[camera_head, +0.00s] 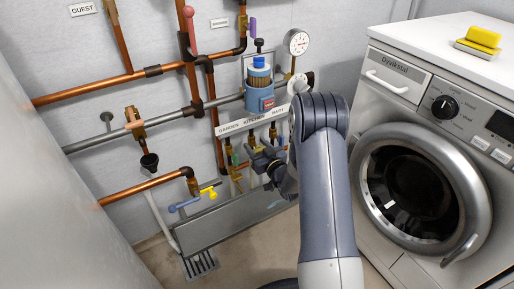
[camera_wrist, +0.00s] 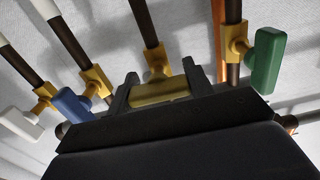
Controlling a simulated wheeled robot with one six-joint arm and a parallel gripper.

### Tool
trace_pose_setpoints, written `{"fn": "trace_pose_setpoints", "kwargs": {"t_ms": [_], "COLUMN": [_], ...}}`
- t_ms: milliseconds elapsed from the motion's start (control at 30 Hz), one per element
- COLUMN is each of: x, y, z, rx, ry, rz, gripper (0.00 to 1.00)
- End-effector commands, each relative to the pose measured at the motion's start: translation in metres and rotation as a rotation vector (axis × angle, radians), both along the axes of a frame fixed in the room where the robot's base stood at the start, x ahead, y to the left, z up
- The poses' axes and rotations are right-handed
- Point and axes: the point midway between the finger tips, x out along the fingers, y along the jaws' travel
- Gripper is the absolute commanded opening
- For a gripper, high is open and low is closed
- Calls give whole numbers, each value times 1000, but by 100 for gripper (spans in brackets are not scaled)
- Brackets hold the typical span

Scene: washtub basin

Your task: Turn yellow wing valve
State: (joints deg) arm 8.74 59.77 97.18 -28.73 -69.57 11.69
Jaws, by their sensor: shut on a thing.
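A yellow wing valve handle (camera_wrist: 158,90) sits on a brass valve body at the end of a dark pipe in the wrist view. My gripper (camera_wrist: 157,84) is shut on it, with one dark finger on each side of the handle. In the head view, my gripper (camera_head: 262,161) is at the row of valves below the label strip. The handle it holds is hidden there by my gripper and arm.
In the wrist view, a green handle (camera_wrist: 266,60) is on the right, and blue (camera_wrist: 73,106) and white (camera_wrist: 20,124) handles are on the left.

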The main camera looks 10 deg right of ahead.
Motion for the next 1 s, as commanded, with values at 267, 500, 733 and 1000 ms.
{"fn": "trace_pose_setpoints", "kwargs": {"t_ms": [267,500,733,1000], "x": [0,0,-11,-61], "y": [0,0,-4,-21], "z": [0,0,0,1], "rx": [1,1,1,1], "ry": [3,1,3,6], "rz": [0,0,-2,-5], "gripper": [63,71,71,71]}}
